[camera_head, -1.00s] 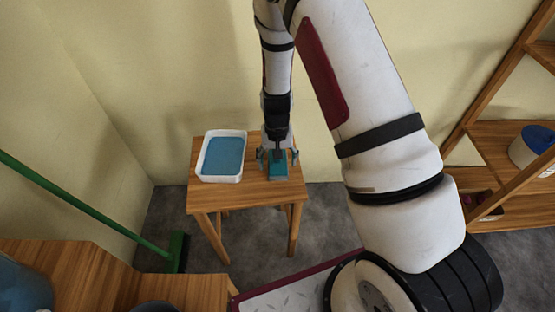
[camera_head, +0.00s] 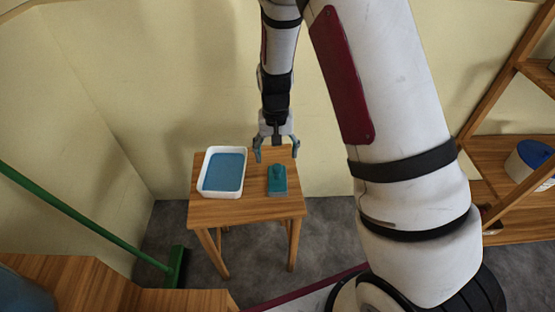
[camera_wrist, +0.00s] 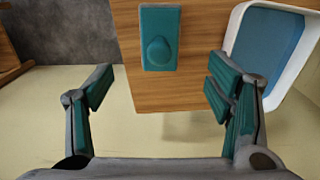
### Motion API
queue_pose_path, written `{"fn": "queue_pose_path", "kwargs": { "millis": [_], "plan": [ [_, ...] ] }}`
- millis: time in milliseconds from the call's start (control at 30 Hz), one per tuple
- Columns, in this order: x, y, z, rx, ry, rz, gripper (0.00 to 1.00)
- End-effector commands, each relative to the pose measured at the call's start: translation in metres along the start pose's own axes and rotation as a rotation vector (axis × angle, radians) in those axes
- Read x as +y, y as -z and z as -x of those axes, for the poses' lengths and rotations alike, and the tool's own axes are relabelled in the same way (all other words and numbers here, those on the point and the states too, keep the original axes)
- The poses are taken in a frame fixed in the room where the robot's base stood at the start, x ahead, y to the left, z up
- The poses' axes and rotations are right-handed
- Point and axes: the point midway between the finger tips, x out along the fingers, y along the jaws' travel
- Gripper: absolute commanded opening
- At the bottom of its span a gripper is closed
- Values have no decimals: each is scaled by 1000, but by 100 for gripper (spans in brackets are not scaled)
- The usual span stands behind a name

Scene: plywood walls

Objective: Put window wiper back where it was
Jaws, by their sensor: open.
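The teal object (camera_head: 277,180), which I take to be the window wiper, lies on the small wooden table (camera_head: 250,208). It has a flat block and a rounded knob. It also shows in the wrist view (camera_wrist: 159,40), at the top middle, ahead of my fingers. My gripper (camera_head: 276,152) is open and empty. It is above and behind the wiper, apart from it. In the wrist view the two fingers (camera_wrist: 160,95) are spread wide with nothing between them.
A white tray (camera_head: 209,192) with a blue inside stands left of the wiper on the table. A green broom (camera_head: 90,220) leans at the left. A wooden counter (camera_head: 110,282) is at the front left. Wooden shelves (camera_head: 500,150) with a blue-and-white container (camera_head: 530,160) stand at the right.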

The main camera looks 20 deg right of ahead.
Motion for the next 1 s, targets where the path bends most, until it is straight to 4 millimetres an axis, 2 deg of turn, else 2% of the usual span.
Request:
{"fn": "queue_pose_path", "kwargs": {
  "millis": [267,367,467,600,700,800,1000],
  "plan": [
    [0,-1,13,2,5,2,74],
    [0,-7,35,7,22,10,74],
    [1,-19,72,14,49,28,74],
    [7,-48,128,25,85,66,74],
    [14,-73,164,35,103,98,74],
    [23,-100,195,47,116,129,74],
    [45,-160,242,78,123,193,74]
  ]
}}
